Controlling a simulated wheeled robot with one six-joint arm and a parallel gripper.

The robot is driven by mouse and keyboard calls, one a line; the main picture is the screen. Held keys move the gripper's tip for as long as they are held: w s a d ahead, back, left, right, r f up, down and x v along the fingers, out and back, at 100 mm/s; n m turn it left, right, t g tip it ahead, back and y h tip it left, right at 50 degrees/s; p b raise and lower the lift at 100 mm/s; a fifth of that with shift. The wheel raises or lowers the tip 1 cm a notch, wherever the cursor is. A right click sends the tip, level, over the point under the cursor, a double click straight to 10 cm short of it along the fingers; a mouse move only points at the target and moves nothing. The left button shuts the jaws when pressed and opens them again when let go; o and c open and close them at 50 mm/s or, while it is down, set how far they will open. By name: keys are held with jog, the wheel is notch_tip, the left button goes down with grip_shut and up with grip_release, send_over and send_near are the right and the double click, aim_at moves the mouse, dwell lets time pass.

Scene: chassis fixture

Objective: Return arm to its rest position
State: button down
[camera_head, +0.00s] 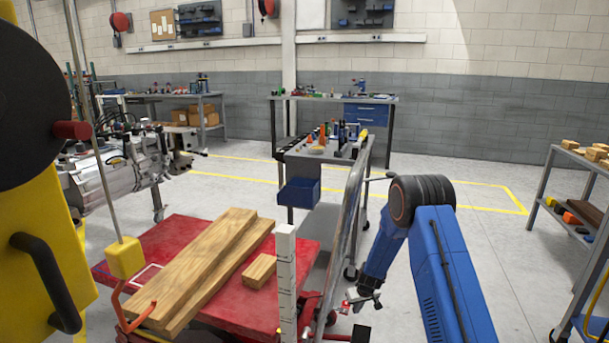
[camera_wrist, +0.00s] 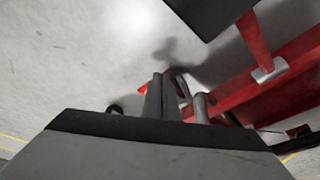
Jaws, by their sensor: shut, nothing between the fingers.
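My blue arm (camera_head: 440,270) rises from the lower right of the head view, bends at a dark elbow and reaches down with its forearm. My gripper (camera_head: 352,302) hangs at the forearm's lower end, just right of the red cart and above the grey floor. In the wrist view my gripper (camera_wrist: 160,92) shows its two grey fingers together, shut and empty. Its exact gap to the cart's edge is hard to judge.
A red cart (camera_head: 215,315) bears wooden planks (camera_head: 200,265) and a small wood block (camera_head: 260,270). A white post (camera_head: 285,280) and a metal rail (camera_head: 347,220) stand beside my gripper. A tool cart (camera_head: 325,150) is behind. Floor at right is clear up to a shelf (camera_head: 590,190).

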jog(key=s+a+f+v, duration=0.1)
jog(key=s+v, duration=0.1)
jog(key=v, duration=1.1)
jog(key=s+v, duration=0.3)
jog(key=v, duration=1.1)
jog(key=s+a+f+v, duration=0.1)
jog(key=s+v, duration=0.1)
jog(key=v, duration=1.1)
jog(key=s+d+r+m, duration=0.1)
jog(key=s+r, duration=0.2)
jog(key=s, duration=0.9)
jog(key=s+d+r+m+t, duration=0.1)
jog(key=s+r, duration=0.3)
jog(key=s, duration=0.8)
jog(key=s+d+r+m+h, duration=0.1)
jog(key=s+d+r, duration=0.2)
jog(key=s, duration=1)
jog(key=shift+d+r, duration=0.25)
jog(key=shift+r, duration=0.5)
